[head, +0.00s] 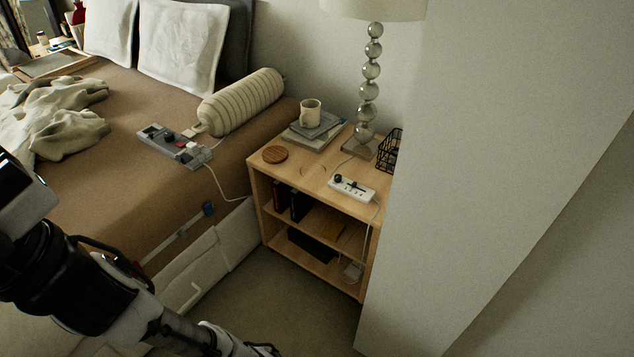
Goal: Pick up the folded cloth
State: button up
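I cannot make out a neatly folded cloth in the head view. A pale, rumpled cloth (52,118) lies in loose folds on the brown bed cover at the left; I cannot tell whether it is the task's cloth. My arm comes in from the lower left and runs down to the bottom edge, in front of the bed's side. The arm's far end is cut off by the bottom edge, and my gripper's fingers do not show.
The bed (110,200) carries white pillows (185,50), a striped bolster (240,102) and a grey power strip (173,146). A wooden nightstand (320,183) holds a mug (310,112), a lamp (370,72) and a white power strip (351,189). A wall (480,180) blocks the right; carpet (290,310) is clear below.

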aim_at(334, 229)
jog(key=i+j+z, duration=0.15)
jog(key=j, duration=0.2)
jog(key=i+j+z, duration=0.1)
jog(key=j, duration=0.25)
jog(key=j+z, duration=0.15)
jog(key=j, duration=0.25)
jog(key=i+l, duration=0.1)
jog(key=i, duration=0.45)
